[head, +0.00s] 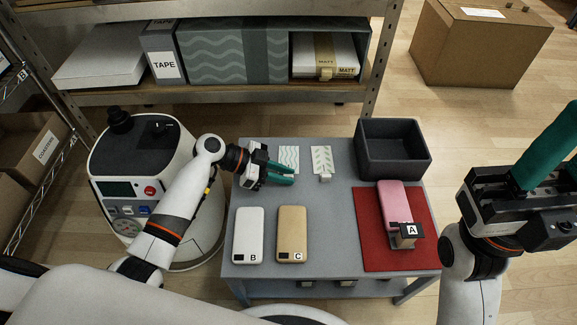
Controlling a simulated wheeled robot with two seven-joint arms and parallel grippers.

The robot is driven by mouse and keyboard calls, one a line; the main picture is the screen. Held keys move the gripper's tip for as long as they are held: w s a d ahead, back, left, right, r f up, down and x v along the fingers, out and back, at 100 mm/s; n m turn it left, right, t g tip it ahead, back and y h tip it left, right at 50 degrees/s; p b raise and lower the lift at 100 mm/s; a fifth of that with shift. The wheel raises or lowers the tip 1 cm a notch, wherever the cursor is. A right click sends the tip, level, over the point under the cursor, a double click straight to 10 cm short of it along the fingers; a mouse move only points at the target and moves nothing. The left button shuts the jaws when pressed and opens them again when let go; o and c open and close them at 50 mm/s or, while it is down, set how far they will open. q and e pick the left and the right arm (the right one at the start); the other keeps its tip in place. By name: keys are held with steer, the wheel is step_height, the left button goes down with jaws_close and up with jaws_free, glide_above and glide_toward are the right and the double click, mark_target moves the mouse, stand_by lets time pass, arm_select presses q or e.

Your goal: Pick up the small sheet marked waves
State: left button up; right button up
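The small sheet marked with waves (289,154) lies flat on the grey table near its back edge, pale with grey-green wavy lines. My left gripper (292,176) is just in front of it, its teal fingers pointing right. The fingers look slightly apart, with nothing seen between them. The lower end of the sheet is close to the fingers in the picture; I cannot tell whether they touch. A second small sheet with a leaf pattern (321,158) lies to the right, with a small tan piece at its lower end. My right gripper (545,145) is at the right edge, partly cut off.
On the table (335,225) are a white mug-press-sized block B (248,232), a tan block C (292,230), a dark open bin (393,176), and a pink block (394,203) with tag A on a red mat (376,252). A shelf (215,95) stands behind.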

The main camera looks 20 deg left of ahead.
arm_select(q)
jaws_close()
